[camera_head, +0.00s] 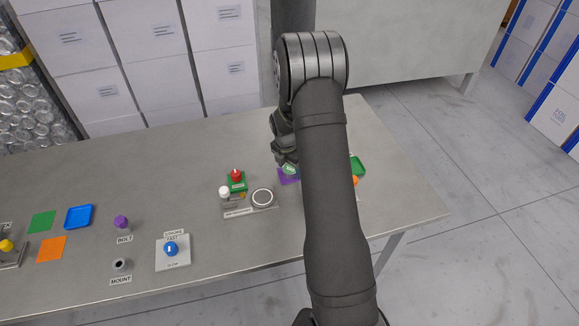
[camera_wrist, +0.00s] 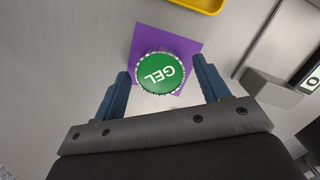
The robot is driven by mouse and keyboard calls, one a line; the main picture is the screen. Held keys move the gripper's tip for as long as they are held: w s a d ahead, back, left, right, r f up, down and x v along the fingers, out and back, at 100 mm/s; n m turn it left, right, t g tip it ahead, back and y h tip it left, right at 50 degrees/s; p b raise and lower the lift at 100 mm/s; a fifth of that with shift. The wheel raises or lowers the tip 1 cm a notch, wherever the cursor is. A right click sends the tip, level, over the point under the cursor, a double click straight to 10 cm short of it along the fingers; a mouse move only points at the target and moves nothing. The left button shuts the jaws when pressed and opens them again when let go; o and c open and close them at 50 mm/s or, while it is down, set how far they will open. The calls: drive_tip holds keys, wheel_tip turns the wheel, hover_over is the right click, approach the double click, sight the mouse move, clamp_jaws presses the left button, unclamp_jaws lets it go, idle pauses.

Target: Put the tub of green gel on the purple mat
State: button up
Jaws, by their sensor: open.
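The tub of green gel (camera_wrist: 160,74) has a round green top lettered GEL. In the wrist view it appears over the purple mat (camera_wrist: 188,38), with mat showing at its far side and right. It looks upright and on the mat, though its base is hidden from above. My gripper (camera_wrist: 165,80) is open, with one blue finger on each side of the tub and gaps between the fingers and it. In the head view the tub (camera_head: 289,169) shows beside the mat's visible edge (camera_head: 286,179), and my arm hides part of both.
A press unit with a red knob (camera_head: 236,175), a white knob (camera_head: 224,191) and a round ring plate (camera_head: 262,197) stands left of the mat. A green tray (camera_head: 358,166) lies right of my arm. A yellow tray (camera_wrist: 198,5) shows at the wrist view's top. Table front centre is clear.

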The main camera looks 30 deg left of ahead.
sight(287, 171)
wheel_tip(287, 171, up, 12)
drive_tip(key=s, duration=0.1)
drive_tip(key=shift+s+a+r, duration=0.15)
drive_tip(key=shift+s+a, duration=0.05)
drive_tip(key=shift+s, duration=0.05)
idle(0.5)
drive_tip(key=f, duration=0.4)
drive_tip(key=w+f, duration=0.1)
drive_tip(key=f, duration=0.7)
drive_tip(key=shift+w+d+f, duration=0.2)
drive_tip(key=shift+f, duration=0.05)
wheel_tip(287, 171, up, 3)
drive_tip(key=shift+f, duration=0.15)
drive_tip(key=shift+r, duration=0.6)
